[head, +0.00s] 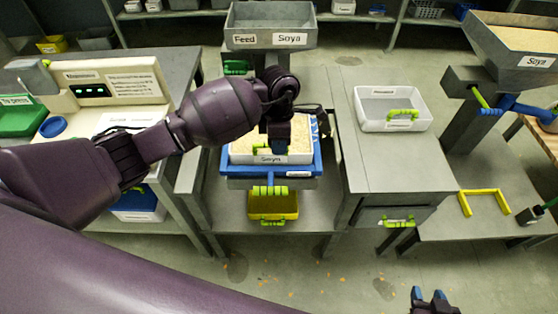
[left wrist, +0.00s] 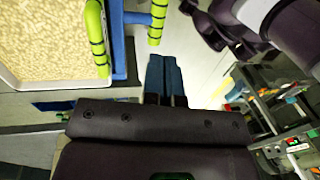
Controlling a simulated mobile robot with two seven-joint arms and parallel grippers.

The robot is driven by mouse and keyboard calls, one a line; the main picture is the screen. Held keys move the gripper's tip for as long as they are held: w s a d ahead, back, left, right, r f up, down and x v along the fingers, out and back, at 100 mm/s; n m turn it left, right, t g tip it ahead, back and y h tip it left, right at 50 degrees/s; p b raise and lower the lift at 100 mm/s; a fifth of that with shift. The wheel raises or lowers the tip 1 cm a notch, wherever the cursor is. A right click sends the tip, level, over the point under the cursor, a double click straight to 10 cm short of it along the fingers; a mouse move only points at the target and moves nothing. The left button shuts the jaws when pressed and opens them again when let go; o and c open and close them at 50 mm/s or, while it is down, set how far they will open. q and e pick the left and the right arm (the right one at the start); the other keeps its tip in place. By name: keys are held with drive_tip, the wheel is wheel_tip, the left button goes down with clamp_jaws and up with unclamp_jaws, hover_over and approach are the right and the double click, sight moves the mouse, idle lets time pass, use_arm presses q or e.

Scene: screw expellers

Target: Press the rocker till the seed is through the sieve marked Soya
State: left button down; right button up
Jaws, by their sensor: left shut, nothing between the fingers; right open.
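The sieve marked Soya (head: 270,159) holds pale seed and sits in a blue frame (head: 314,165) on the middle stand. It also shows at the upper left of the left wrist view (left wrist: 50,45). A green ribbed bar (head: 270,190) on a blue stem sticks out at the frame's front and looks like the rocker. It shows near the top of the left wrist view (left wrist: 157,18). My left gripper (head: 280,149) is shut and empty over the sieve; its blue fingers (left wrist: 163,75) are apart from the bar. My right gripper (head: 433,297) is open and empty at the bottom right.
A grey hopper (head: 270,37) marked Feed and Soya stands behind. A yellow bin (head: 272,206) sits below the frame. A white tray (head: 391,108) rests on the right bench. A control panel (head: 105,82) stands left. Another Soya hopper (head: 520,50) is at the far right.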

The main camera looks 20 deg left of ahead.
sight(279, 188)
use_arm(q)
drive_tip(key=f, duration=0.4)
drive_tip(key=s+f, duration=0.1)
drive_tip(key=f, duration=0.3)
drive_tip(key=s+f, duration=0.1)
drive_tip(key=f, duration=0.3)
drive_tip(key=shift+s+d+b, duration=0.15)
drive_tip(key=shift+d+b, duration=0.2)
drive_tip(key=shift+b, duration=0.05)
drive_tip(key=shift+f, duration=0.35)
drive_tip(key=shift+s, duration=0.1)
drive_tip(key=shift+f, duration=0.1)
